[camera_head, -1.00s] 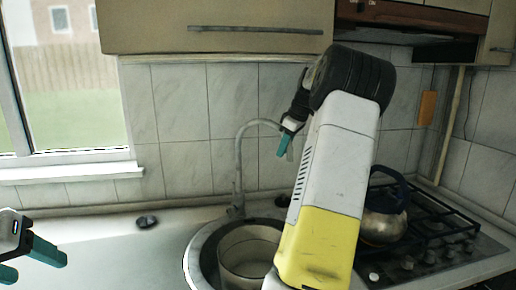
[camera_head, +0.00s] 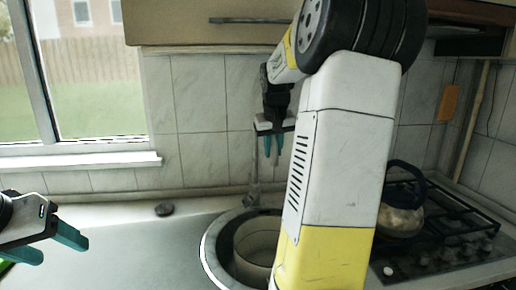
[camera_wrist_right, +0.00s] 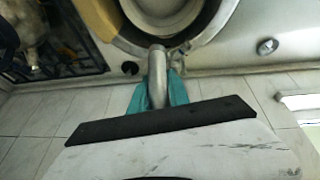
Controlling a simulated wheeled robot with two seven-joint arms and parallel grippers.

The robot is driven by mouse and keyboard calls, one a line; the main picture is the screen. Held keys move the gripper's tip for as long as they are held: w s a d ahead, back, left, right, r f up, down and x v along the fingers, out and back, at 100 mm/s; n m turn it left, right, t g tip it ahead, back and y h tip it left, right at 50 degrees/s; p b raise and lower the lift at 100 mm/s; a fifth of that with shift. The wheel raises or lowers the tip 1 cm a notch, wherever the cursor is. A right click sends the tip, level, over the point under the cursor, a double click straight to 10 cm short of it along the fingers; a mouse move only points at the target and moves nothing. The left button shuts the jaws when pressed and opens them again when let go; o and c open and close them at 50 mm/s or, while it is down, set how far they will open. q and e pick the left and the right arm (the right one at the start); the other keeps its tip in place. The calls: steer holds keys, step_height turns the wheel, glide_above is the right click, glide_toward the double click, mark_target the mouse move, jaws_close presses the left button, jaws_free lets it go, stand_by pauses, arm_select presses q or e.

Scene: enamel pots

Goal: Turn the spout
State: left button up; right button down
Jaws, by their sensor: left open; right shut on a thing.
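The grey metal tap spout (camera_head: 254,165) rises behind the sink (camera_head: 212,246); its upper arch is mostly hidden by my right gripper in the head view. My right gripper (camera_head: 274,148) points down there, its teal fingers close together. In the right wrist view the spout (camera_wrist_right: 157,82) runs between the teal fingers (camera_wrist_right: 158,97), which are shut on it. The spout points towards the round sink and pot in that view. My left gripper (camera_head: 50,246) is open and empty above the counter at the far left.
A cream pot (camera_head: 258,243) stands in the sink, partly hidden by my right arm. A kettle (camera_head: 400,219) sits on the gas hob (camera_head: 450,225) at the right. A small dark round object (camera_head: 164,209) lies on the counter, which is otherwise clear left of the sink.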

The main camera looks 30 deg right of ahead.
steer(key=shift+a+m, duration=0.3)
steer(key=shift+a, duration=0.25)
steer(key=c, duration=1.3)
jaws_free()
steer(key=shift+w, duration=0.1)
steer(key=shift+o, duration=0.2)
steer(key=v, duration=0.7)
steer(key=shift+a+r, duration=0.2)
steer(key=shift+r, duration=0.2)
